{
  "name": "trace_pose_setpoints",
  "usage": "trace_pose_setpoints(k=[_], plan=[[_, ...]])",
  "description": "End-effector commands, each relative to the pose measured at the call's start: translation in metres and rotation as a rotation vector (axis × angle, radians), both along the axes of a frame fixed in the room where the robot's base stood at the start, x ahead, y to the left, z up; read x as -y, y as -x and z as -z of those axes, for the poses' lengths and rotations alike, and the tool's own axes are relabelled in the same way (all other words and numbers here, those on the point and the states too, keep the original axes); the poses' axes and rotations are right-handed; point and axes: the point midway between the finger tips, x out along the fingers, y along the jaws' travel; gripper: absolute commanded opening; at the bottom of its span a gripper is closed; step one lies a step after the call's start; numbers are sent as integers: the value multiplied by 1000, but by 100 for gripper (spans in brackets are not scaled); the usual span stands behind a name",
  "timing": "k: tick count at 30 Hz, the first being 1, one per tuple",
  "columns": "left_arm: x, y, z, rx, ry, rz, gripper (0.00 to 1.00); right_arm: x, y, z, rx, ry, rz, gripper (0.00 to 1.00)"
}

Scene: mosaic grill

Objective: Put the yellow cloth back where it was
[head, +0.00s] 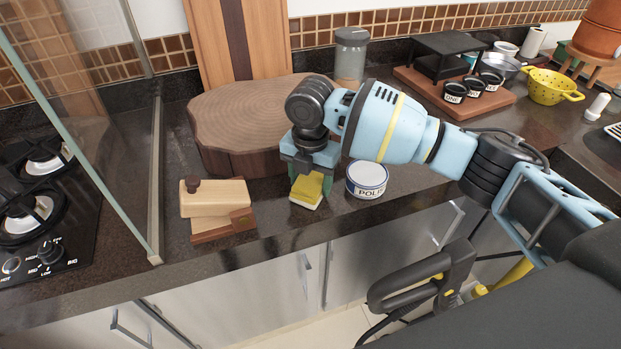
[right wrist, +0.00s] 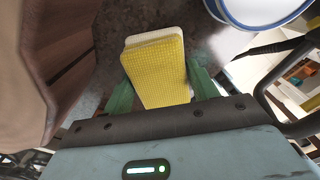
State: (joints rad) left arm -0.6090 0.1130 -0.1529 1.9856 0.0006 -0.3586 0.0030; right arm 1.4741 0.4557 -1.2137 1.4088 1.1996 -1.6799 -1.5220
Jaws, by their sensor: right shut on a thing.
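The yellow cloth (head: 307,191) is a small thick yellow pad with a pale lower layer. My right gripper (head: 309,180) points down at the front of the dark counter and is shut on it. In the right wrist view the cloth (right wrist: 158,70) sits between the green fingers (right wrist: 162,92), its textured yellow face showing. It is at or just above the counter; I cannot tell if it touches. My left gripper is not in view.
A white and blue tin (head: 367,180) stands just right of the cloth. A wooden box (head: 215,200) is to the left, and a thick round wood slab (head: 235,115) behind. A glass panel and stove (head: 40,215) lie far left. The counter's front edge is close.

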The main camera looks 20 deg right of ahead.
Motion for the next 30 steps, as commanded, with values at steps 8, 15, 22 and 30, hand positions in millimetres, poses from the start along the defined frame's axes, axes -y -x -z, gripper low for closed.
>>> trace_pose_setpoints(k=[8, 15, 22, 30], plan=[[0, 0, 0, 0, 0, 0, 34, 0, 0, 3, -1, -1, 1, 60], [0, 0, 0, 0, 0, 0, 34, 0, 0, 2, 0, 0, 0, 80], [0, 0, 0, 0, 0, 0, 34, 0, 0, 0, 1, -1, 0, 80], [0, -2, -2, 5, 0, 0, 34, 0, -1, -35, 4, -1, 0, 80]])
